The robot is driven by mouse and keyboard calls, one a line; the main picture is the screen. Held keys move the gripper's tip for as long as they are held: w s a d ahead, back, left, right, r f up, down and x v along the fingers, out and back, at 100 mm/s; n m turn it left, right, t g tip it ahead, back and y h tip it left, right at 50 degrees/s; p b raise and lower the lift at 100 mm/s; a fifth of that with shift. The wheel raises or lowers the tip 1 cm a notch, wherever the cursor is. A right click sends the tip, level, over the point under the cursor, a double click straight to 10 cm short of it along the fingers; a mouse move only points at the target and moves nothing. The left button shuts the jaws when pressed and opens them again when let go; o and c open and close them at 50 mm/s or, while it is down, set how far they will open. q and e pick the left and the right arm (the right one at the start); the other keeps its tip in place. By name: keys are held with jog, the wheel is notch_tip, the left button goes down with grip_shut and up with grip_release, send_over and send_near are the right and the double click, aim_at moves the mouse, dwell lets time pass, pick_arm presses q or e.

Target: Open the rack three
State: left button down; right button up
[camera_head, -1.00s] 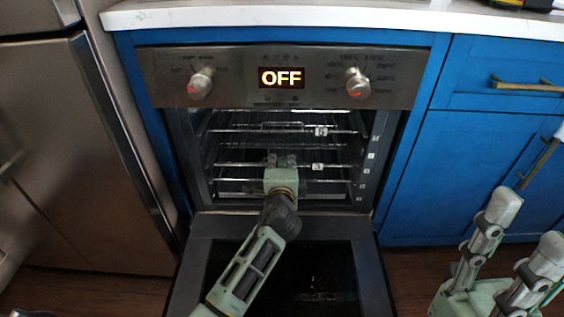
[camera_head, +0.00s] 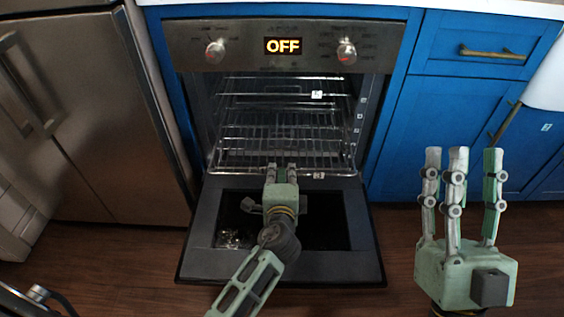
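The oven (camera_head: 185,120) stands with its door (camera_head: 362,250) folded down. Inside, an upper wire rack (camera_head: 250,94) sits back in the cavity. A lower wire rack (camera_head: 240,150) is slid forward, its front bar near the oven's mouth, over the door's inner edge. Each rack has a small white tag at the front, too small to read. My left gripper (camera_head: 282,168) is at the middle of the lower rack's front bar, its fingertips closed around it as far as shows. My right gripper (camera_head: 463,155) is empty at the right, fingers up and apart, in front of the blue cabinets.
A steel fridge (camera_head: 100,130) stands close at the left. Blue cabinets (camera_head: 440,110) with brass handles are at the right. The oven panel reads OFF between two knobs (camera_head: 346,50). Wood floor (camera_head: 140,265) is clear around the open door.

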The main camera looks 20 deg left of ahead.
pick_arm(q)
jog(key=shift+s+d+f, duration=0.1)
jog(key=shift+s+d, duration=0.05)
jog(key=shift+s, duration=0.25)
jog(key=c, duration=2.3)
grip_release()
jog(key=shift+o, duration=0.2)
jog(key=v, duration=1.2)
